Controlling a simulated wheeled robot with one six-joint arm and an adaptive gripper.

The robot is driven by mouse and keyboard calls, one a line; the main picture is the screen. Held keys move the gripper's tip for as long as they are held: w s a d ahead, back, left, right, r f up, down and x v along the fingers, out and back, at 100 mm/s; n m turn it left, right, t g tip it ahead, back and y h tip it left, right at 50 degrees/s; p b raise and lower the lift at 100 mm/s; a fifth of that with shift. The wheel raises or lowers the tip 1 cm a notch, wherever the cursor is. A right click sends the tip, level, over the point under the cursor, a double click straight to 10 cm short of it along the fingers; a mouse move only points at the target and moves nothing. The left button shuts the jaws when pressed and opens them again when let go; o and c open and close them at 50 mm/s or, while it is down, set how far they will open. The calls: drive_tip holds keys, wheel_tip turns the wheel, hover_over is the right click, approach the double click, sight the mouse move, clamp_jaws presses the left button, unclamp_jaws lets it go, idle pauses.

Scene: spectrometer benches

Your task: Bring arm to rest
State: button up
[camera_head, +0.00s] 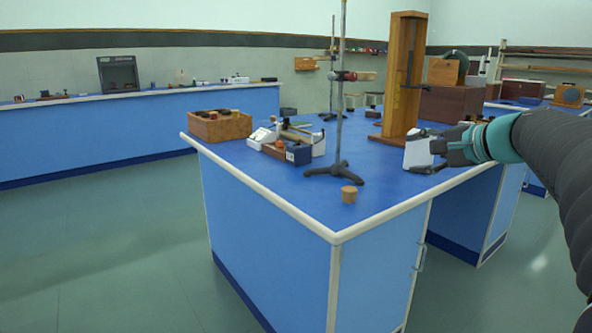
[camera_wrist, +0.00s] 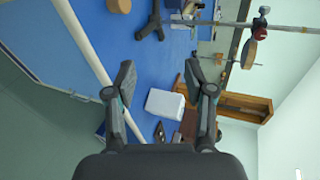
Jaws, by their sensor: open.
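My gripper (camera_head: 432,158) is at the right of the head view, over the right edge of the blue bench (camera_head: 270,190). In the wrist view my gripper (camera_wrist: 166,88) shows its two fingers spread apart with nothing between the tips. A white box-like object (camera_head: 418,150) stands on the bench just behind my gripper in the head view. In the wrist view the white object (camera_wrist: 165,104) lies beyond the fingers, apart from them as far as I can tell. My arm reaches in from the right side.
A retort stand (camera_head: 340,120) and a cork-coloured cylinder (camera_head: 349,194) are near the bench's front corner. A tall wooden frame (camera_head: 402,75) stands behind the white object. A wooden box (camera_head: 220,126) and instruments (camera_head: 290,145) sit at the left. The floor (camera_head: 110,240) at left is clear.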

drive_tip(key=s+a+f+n+g+h, duration=0.2)
drive_tip(key=s+f+n+g, duration=0.1)
drive_tip(key=s+f, duration=0.55)
drive_tip(key=s+a+f+n+g+h, duration=0.2)
drive_tip(key=s+f+n+g+h, duration=0.1)
drive_tip(key=s+f, duration=0.55)
drive_tip(key=s+a+f+n+h, duration=0.1)
drive_tip(key=s+a+f+n, duration=0.1)
drive_tip(key=s, duration=0.4)
drive_tip(key=s+a+f+n, duration=0.3)
drive_tip(key=s+f+n, duration=0.1)
drive_tip(key=s+f, duration=0.1)
drive_tip(key=shift+s+a+f+n+h, duration=0.3)
drive_tip(key=shift+s+f+h, duration=0.1)
drive_tip(key=shift+s, duration=0.4)
